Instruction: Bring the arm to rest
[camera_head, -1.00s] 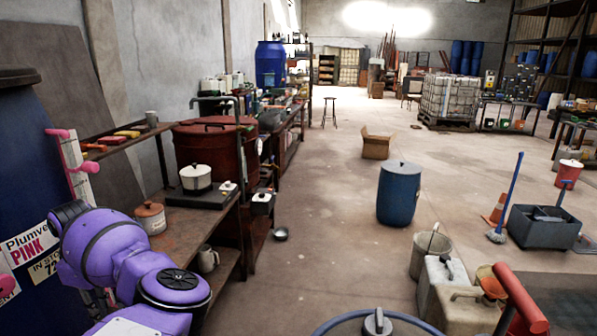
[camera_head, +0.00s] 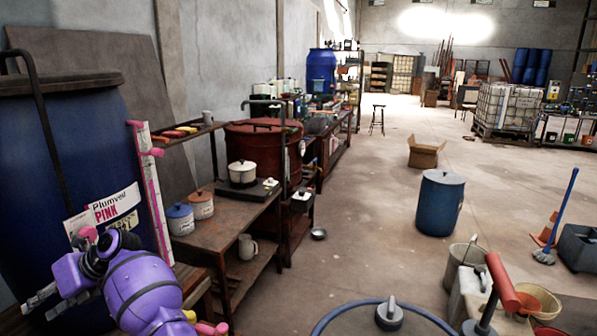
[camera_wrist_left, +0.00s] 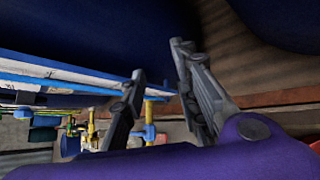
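My left arm is purple and comes in at the lower left of the head view. My left gripper (camera_head: 48,303) is at its end, pointing left, in front of the lower part of the large blue vat (camera_head: 95,150). In the left wrist view the two grey fingers (camera_wrist_left: 160,62) stand apart with nothing between them, so the gripper is open and empty. My right gripper is in neither view.
A wooden bench (camera_head: 228,222) with pots stands right of the vat. A white and pink gauge board (camera_head: 153,195) stands near my arm. A blue drum (camera_head: 440,203) and a bucket (camera_head: 463,262) stand right.

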